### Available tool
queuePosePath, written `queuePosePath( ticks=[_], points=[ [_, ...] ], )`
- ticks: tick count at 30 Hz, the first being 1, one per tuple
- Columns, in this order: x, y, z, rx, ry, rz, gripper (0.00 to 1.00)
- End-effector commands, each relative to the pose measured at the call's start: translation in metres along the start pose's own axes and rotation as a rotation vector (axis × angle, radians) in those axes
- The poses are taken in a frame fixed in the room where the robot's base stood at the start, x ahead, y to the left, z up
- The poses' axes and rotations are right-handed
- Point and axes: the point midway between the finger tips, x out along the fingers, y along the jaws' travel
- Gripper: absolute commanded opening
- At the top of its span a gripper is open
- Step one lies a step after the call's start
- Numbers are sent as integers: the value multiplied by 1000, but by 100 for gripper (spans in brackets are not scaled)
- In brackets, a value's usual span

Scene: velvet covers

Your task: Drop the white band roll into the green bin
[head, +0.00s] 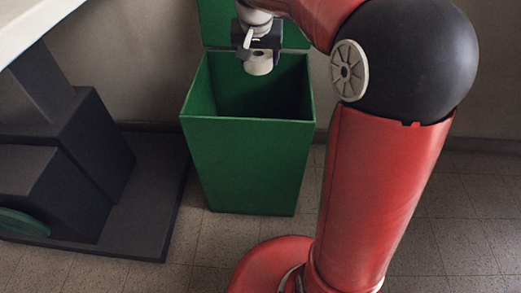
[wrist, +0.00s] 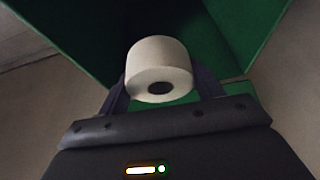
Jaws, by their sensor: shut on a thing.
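The white band roll (head: 259,66) is held in my gripper (head: 258,56) above the open top of the green bin (head: 247,165). In the wrist view the white roll (wrist: 159,62) sits between the two dark fingers of my gripper (wrist: 160,84), with its end and dark core hole facing the camera. The fingers are shut on it. The green bin (wrist: 70,30) fills the upper part of the wrist view behind the roll. The bin's floor is in shadow, so I cannot see what lies inside.
The bin's raised green lid (head: 215,22) stands against the wall at the back. A dark stand (head: 100,210) and a pale tabletop (head: 30,22) are at the left. My red arm covers much of the right. Tiled floor (head: 470,230) is open at the far right.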

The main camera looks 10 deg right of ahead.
Motion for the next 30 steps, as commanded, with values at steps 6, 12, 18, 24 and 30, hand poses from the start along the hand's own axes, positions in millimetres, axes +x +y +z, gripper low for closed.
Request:
queuePosePath(
  ticks=[6, 12, 18, 24, 30],
  points=[
    [-1, 0, 0, 0, 0, 0, 78],
    [-1, 0, 0, 0, 0, 0, 92],
    [-3, 0, 0, 0, 0, 0, 92],
    [-30, 0, -2, 0, 4, -1, 92],
    [-63, 0, -1, 0, 2, -1, 92]
  ],
)
